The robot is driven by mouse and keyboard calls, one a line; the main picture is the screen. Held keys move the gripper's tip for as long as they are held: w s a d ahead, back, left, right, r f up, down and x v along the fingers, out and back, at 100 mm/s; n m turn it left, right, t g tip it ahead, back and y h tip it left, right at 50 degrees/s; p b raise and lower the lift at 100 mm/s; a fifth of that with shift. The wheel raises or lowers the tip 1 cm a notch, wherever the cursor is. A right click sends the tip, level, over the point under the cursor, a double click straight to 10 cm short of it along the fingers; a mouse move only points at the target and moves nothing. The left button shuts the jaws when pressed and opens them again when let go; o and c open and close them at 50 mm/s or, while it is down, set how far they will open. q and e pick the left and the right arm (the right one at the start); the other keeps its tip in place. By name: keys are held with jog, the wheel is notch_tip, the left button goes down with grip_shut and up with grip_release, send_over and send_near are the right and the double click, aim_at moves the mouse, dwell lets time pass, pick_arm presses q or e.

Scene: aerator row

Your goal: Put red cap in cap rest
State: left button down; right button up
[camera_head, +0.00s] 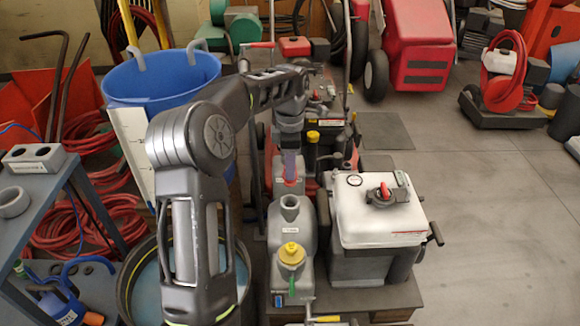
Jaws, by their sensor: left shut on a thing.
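The red cap (291,184) shows in the head view at the tips of my left gripper (290,168), behind the open neck of a grey jug (290,204). The left gripper points down and is shut on the red cap. I cannot tell whether the cap is clear of what lies beneath it. A grey block with two round holes (35,158), which looks like the cap rest, sits on a blue-grey table at the left, well away from the gripper. My right gripper is not in view.
A yellow cap (291,254) sits on the front of the grey jug. A white-topped machine (375,215) stands just right of the jug. A blue tub (160,85) stands behind my left arm. A grey ring (14,202) lies beside the block. Open floor is at the right.

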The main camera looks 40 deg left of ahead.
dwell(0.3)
pick_arm(q)
jog(key=w+d+r+m, duration=0.1)
jog(key=d+r+m, duration=0.2)
jog(key=d+m, duration=0.9)
jog(key=w+d+r+m, duration=0.1)
jog(key=d+r+m, duration=0.1)
jog(key=d+m, duration=1)
jog(key=shift+d+r+m, duration=0.35)
jog(key=shift+r+m, duration=0.05)
jog(key=shift+m, duration=0.6)
jog(key=shift+s, duration=0.1)
